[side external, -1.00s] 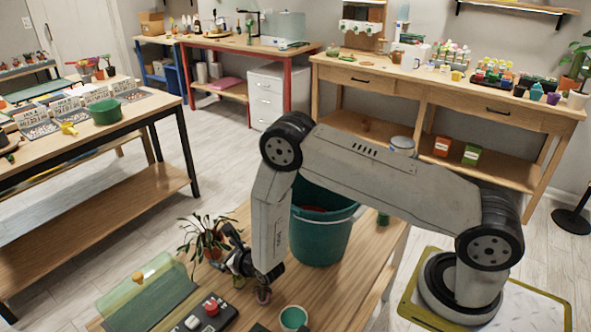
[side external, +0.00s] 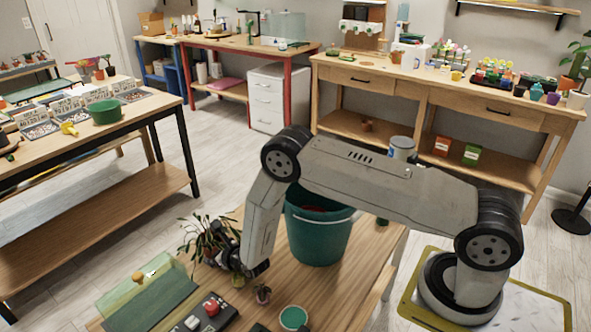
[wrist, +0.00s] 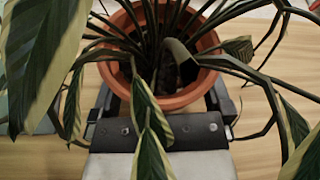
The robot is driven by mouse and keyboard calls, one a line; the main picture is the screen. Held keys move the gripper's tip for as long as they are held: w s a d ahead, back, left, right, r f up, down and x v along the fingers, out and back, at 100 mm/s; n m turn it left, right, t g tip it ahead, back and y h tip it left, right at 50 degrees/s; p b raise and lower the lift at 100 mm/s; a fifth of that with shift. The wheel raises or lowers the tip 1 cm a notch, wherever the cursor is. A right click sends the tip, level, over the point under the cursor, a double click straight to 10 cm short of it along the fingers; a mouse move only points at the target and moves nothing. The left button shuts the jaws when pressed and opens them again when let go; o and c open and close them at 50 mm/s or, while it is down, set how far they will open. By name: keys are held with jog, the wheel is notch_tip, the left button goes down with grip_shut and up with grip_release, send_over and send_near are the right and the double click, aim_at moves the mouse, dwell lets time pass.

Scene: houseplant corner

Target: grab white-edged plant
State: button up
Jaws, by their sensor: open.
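The white-edged plant (side external: 204,233) stands in a terracotta pot at the far left of the wooden table in the side view. In the wrist view its long green leaves with pale edges (wrist: 152,152) hang over the terracotta pot (wrist: 186,99) and over my gripper. My gripper (side external: 226,251) is low beside the pot on its right in the side view. In the wrist view my gripper (wrist: 163,98) is open, with one finger on each side of the pot. Leaves hide parts of the fingers, and I cannot tell whether either touches the pot.
A large teal bucket (side external: 318,240) stands on the table right of my arm. A control box with a red button (side external: 203,317) and a green translucent case (side external: 147,297) lie at front left.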

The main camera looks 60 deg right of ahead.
dwell(0.4)
jog(key=c, duration=1.2)
jog(key=shift+r, duration=0.1)
jog(key=shift+c, duration=0.2)
jog(key=shift+w+r, duration=0.1)
jog(key=shift+r, duration=0.9)
jog(key=s+d+r, duration=0.1)
jog(key=s+r, duration=1)
jog(key=s, duration=0.3)
